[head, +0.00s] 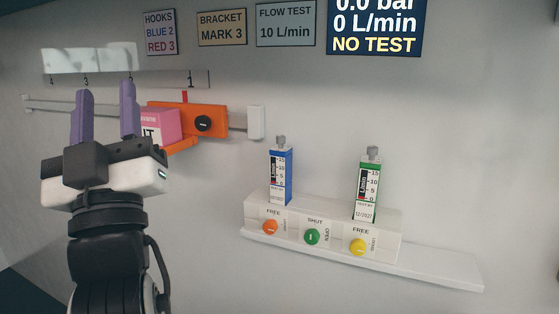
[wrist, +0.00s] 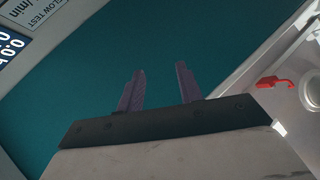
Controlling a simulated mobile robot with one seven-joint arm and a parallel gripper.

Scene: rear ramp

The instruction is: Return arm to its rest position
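My gripper (head: 106,110) stands upright at the left of the head view, with its two purple fingers pointing up. The fingers are apart with nothing between them. The gripper also shows in the wrist view (wrist: 160,90), its fingers over a plain teal surface. In the head view it is in front of the wall, left of the pink box (head: 160,125) and the orange bracket (head: 204,119) on the rail. Part of the pink box is hidden behind the gripper.
A white shelf unit (head: 420,269) holds a blue flowmeter (head: 281,178), a green flowmeter (head: 367,190) and orange, green and yellow knobs. A display (head: 374,28) reads "NO TEST". A red hook-like part (wrist: 275,82) is at the wrist view's right. The wall right of the flowmeters is clear.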

